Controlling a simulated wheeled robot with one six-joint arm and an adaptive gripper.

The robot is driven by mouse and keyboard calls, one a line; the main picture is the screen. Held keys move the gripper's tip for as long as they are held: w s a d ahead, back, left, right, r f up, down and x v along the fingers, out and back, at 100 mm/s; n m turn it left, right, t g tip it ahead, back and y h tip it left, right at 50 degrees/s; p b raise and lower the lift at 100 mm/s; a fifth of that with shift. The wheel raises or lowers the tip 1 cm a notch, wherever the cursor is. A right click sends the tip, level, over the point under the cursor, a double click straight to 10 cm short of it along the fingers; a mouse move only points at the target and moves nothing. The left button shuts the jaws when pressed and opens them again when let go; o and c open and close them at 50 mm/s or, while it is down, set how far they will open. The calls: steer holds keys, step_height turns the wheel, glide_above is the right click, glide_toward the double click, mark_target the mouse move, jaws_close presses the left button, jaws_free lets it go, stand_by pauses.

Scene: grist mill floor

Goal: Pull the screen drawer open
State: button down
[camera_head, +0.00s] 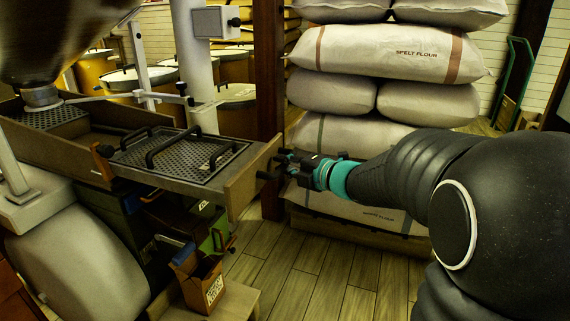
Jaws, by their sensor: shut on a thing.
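The screen drawer is a wooden tray with a front board (247,180) at its right end. A dark perforated screen (180,155) with black bar handles lies in it. The drawer stands out to the right from the long wooden sifter box (75,145). My gripper (274,167) comes in from the right, at the outer face of the front board. It is shut on the drawer's handle, which is mostly hidden by the fingers. The black arm with a teal band reaches in from the right edge.
Stacked flour sacks (385,52) stand behind my gripper, beside a dark wooden post (268,70). Lidded round bins (237,110) stand at the back. Bare plank floor (310,280) lies at the lower middle.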

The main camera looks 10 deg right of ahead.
steer(key=c, duration=1.1)
jaws_free()
steer(key=v, duration=1.2)
